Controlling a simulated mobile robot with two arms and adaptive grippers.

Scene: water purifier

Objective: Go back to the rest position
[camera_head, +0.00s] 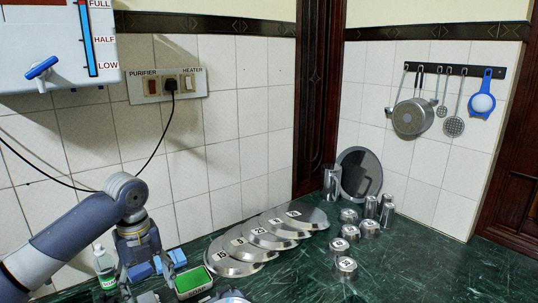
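My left arm comes in from the left edge, and its gripper (147,277) points down at the counter's near left. Its dark fingers look spread apart, with nothing clearly held between them. Blue blocks, perhaps a sponge (177,257), show behind and beside the fingers; the gripper partly hides them. A green soap in a dish (194,282) marked SOAP lies just right of the gripper. A clear bottle with a green label (105,268) stands just left of it. My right gripper is not in view.
Several numbered steel plates (232,258) lie overlapping along the wall. Steel cups and bowls (345,268) stand right of them by a large leaning plate (360,174). The purifier (50,50) and socket panel (167,85) are on the wall. The right counter (440,275) is clear.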

